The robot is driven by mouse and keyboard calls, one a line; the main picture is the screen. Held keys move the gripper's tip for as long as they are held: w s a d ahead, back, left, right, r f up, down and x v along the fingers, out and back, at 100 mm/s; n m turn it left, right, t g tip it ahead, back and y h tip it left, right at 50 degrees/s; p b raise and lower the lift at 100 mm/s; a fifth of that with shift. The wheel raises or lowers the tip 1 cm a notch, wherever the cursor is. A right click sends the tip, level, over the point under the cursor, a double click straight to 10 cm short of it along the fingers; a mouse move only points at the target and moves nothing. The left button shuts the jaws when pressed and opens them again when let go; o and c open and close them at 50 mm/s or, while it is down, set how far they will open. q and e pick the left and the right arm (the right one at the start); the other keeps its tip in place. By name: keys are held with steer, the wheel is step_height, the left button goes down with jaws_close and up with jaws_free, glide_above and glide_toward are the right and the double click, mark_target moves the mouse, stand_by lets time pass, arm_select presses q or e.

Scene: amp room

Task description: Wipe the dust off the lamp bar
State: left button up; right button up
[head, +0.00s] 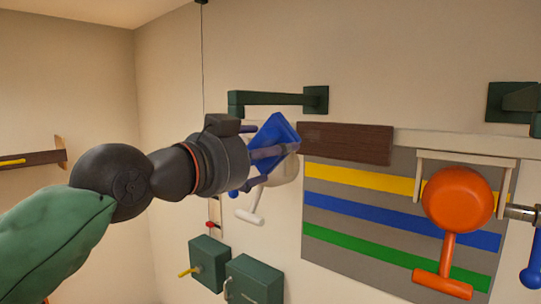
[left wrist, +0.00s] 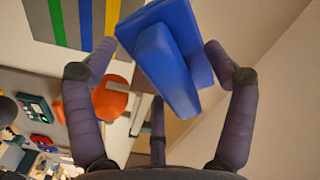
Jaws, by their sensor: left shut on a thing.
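My left gripper (head: 268,150) is shut on a blue block-shaped wiper (head: 279,130), held up near the wall. The wiper (left wrist: 165,55) also shows between the dark fingers in the left wrist view. A dark brown bar (head: 350,143) lies along the pale wall rail just right of the wiper. A green bar (head: 275,99) on wall brackets is above the gripper. I cannot tell which of these is the lamp bar, or whether the wiper touches the brown bar. No dust is clearly visible. My right gripper is not in view.
A grey panel with yellow, blue and green stripes (head: 390,213) hangs below the rail. An orange round thing with a T-handle (head: 457,200) hangs before it. Green boxes (head: 254,280) and a white T-handle (head: 250,216) are below my gripper. Another green bracket (head: 513,98) is upper right.

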arm_select(q)
steer(key=shift+w, duration=0.1)
stand_by(0.4)
steer(key=shift+w+d+r+p, duration=0.2)
steer(key=shift+w+d+p, duration=0.3)
steer(key=shift+w, duration=0.25)
steer(key=shift+w+d+r+p, duration=0.25)
steer(key=shift+w+d+p, duration=0.1)
steer(key=shift+w+d, duration=0.35)
steer(key=shift+w+d+r+p, duration=0.2)
steer(key=shift+w+d+p, duration=0.3)
steer(key=shift+w, duration=0.3)
steer(key=shift+w+d, duration=0.45)
steer(key=shift+w, duration=0.1)
steer(key=shift+p+x, duration=0.55)
steer(key=shift+x, duration=0.4)
steer(key=shift+s+d+b, duration=0.35)
steer(key=shift+s+d, duration=0.95)
steer(key=shift+d, duration=0.25)
steer(key=shift+w+d, duration=0.1)
